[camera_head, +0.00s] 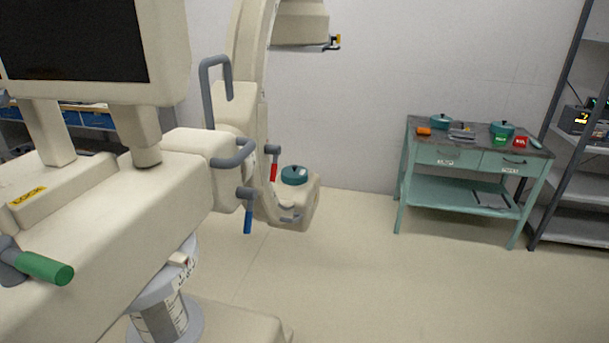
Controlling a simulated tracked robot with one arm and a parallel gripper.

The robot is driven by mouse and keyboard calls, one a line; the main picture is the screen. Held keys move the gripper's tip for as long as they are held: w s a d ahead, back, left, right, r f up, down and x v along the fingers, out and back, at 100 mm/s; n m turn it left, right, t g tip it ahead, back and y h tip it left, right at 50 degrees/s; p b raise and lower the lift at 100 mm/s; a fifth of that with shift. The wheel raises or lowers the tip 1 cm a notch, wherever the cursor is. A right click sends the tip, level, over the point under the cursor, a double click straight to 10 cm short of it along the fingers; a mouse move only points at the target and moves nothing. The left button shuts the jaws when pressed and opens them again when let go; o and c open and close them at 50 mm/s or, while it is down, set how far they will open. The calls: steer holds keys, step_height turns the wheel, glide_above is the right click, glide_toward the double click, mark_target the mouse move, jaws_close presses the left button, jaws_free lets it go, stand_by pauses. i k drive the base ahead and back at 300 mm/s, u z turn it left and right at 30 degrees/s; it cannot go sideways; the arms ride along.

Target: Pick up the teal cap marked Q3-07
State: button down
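Three teal caps show in the camera_head view. One teal cap (294,175) sits on the low end of the cream C-arm machine, left of the middle. A second teal cap (441,121) lies at the back left of the green workbench (432,193). A third teal cap (502,129) lies on the right part of the bench top. Any markings on the caps are too small to read, so I cannot tell which is Q3-07. My gripper is not in view.
The cream machine (110,215) with its screen (72,38) and handles fills the left. An orange item (424,131) and a red item (520,141) lie on the bench. A grey shelf (572,180) stands at right. The floor (400,285) before the bench is clear.

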mark_target(294, 174)
steer(key=z, duration=0.45)
steer(key=k, duration=0.55)
steer(key=z, duration=0.9)
steer(key=k, duration=0.8)
steer(key=z, duration=0.5)
steer(key=i, duration=2.5)
steer(key=u, duration=0.4)
steer(key=i, duration=1.4)
steer(key=u, duration=0.4)
steer(key=i, duration=1.3)
steer(key=u, duration=0.6)
steer(key=i, duration=1.25)
steer(key=u, duration=0.7)
